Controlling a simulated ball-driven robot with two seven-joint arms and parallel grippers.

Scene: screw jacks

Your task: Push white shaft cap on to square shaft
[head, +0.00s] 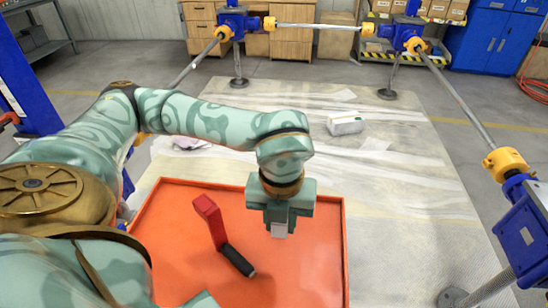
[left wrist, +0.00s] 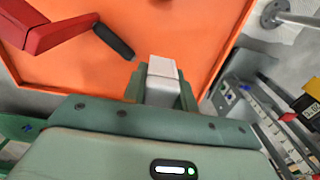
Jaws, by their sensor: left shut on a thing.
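My left gripper (head: 279,222) points down above the right part of the orange tray (head: 338,285). It is shut on the white shaft cap (head: 279,230), which pokes out below the fingers. In the left wrist view the cap (left wrist: 163,68) is a pale block between the two green fingers (left wrist: 162,88). I cannot make out a square shaft for certain in either view. A blue screw jack (head: 525,238) with a yellow coupling (head: 506,164) stands at the right edge. My right gripper is not in view.
A red crank handle (head: 209,218) with a black grip (head: 238,261) is over the tray, left of the gripper. A white object (head: 345,124) lies on the floor sheet behind. More blue jacks (head: 240,22) joined by rods stand at the back. The tray's right part is clear.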

